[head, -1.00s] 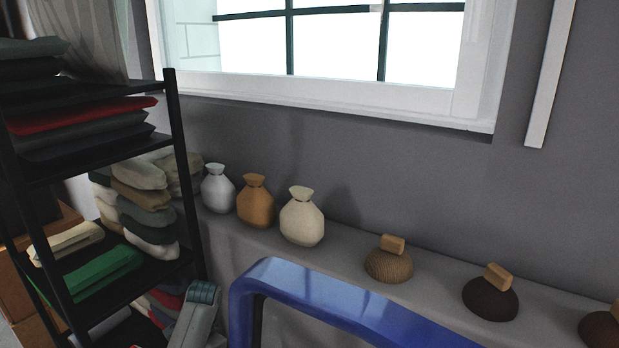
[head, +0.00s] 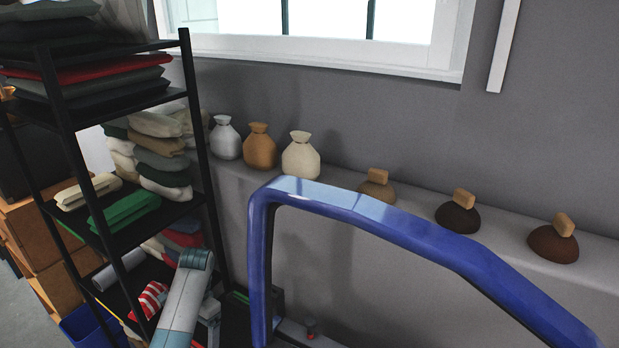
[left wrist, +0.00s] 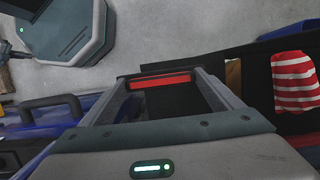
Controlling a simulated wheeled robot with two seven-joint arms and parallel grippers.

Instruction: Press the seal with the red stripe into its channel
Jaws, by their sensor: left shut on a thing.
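The seal with the red stripe (left wrist: 160,83) shows in the left wrist view as a dark piece with a red band across it. My left gripper (left wrist: 161,78) is shut on it, with one finger at each side. In the head view my left arm comes up at the lower left, in front of the shelf; its gripper and the seal cannot be made out there. The blue car door (head: 372,208) stands in the middle, its window frame arching to the lower right. The seal's channel cannot be made out. My right gripper is in neither view.
A black shelf rack (head: 195,110) with folded cloths stands at the left, close to my left arm. A red-and-white striped cloth (left wrist: 293,82) lies on it. A blue bin (head: 90,328) stands on the floor.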

